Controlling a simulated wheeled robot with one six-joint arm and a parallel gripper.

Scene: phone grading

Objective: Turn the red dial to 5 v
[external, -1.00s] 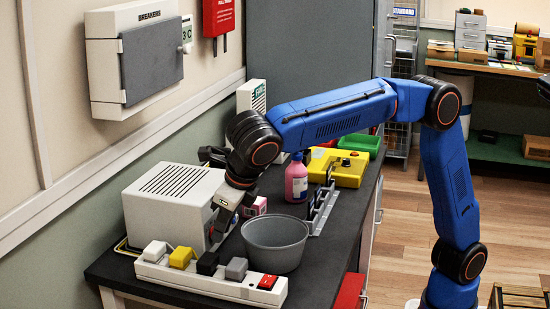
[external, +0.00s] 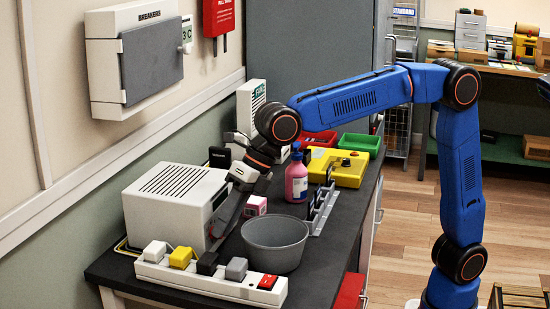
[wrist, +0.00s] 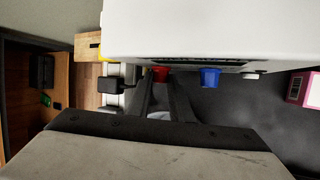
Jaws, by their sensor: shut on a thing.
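The white bench unit (external: 160,207) stands on the dark counter, its front facing right in the external view. In the wrist view its front edge (wrist: 215,45) spans the top, with the red dial (wrist: 160,73) and a blue dial (wrist: 209,78) sticking out. My gripper (wrist: 160,82) has its two dark fingers shut on the red dial. In the external view my gripper (external: 223,220) reaches down to the unit's front, and the dials are hidden there. The dial's marks and its setting cannot be read.
A grey bowl (external: 275,245) stands close to the right of my gripper. A power strip (external: 205,280) with plugs and a red switch lies in front. A pink box (external: 256,205), a pink bottle (external: 296,180) and a yellow control box (external: 345,170) stand farther back.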

